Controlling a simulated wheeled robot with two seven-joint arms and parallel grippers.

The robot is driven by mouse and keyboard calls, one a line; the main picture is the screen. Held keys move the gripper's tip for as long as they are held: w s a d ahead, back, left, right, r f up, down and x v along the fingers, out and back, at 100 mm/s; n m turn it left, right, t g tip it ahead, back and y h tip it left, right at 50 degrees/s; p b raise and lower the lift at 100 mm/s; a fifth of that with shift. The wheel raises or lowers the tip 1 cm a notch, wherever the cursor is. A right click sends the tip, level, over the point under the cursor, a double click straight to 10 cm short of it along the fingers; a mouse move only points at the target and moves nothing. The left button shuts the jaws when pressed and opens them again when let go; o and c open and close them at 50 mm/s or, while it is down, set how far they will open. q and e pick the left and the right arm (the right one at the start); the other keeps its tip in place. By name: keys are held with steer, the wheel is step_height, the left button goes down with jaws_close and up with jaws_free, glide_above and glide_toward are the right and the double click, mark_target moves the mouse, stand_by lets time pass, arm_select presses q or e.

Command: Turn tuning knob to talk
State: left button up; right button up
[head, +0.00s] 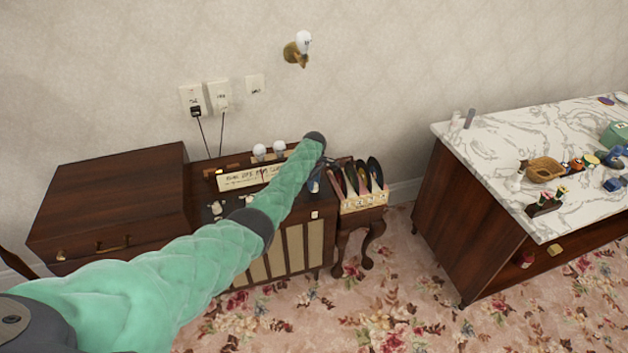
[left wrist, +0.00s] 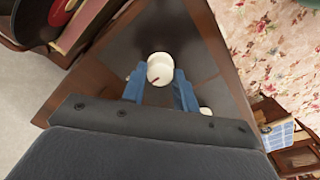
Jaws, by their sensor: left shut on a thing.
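The tuning knob (left wrist: 160,70) is a round cream knob with a red mark, on the dark wooden radio cabinet. In the left wrist view, the blue fingers of my left gripper (left wrist: 160,88) stand on either side of the knob and are shut on it. In the head view, my left gripper (head: 314,184) is at the right end of the radio cabinet (head: 292,252); my green arm hides part of the cabinet, and the knob is hidden there. The radio's lettered dial strip (head: 240,180) has a red pointer, but its words are too small to read surely.
A rack of records (head: 360,198) stands right of the radio, close to my gripper. A wooden box (head: 110,205) is at left. Two bulbs (head: 260,152) stand behind the dial. A marble-topped table (head: 500,150) is at right, with carpet between.

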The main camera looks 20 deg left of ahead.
arm_select(q)
steer(key=n+p, duration=0.1)
steer(key=n, duration=0.2)
steer(key=shift+r+n, duration=0.1)
steer(key=shift+n, duration=0.3)
steer(key=n, duration=0.7)
steer(key=shift+n, duration=0.3)
arm_select(e)
steer(key=s, duration=0.2)
steer(key=s+f, duration=0.1)
steer(key=shift+s+d, duration=0.25)
steer(key=shift+d, duration=0.05)
arm_select(q)
steer(key=shift+n, duration=0.3)
arm_select(e)
steer(key=shift+a, duration=0.1)
arm_select(q)
steer(key=o, duration=1)
arm_select(e)
steer(key=shift+d, duration=0.25)
steer(key=shift+d, duration=0.1)
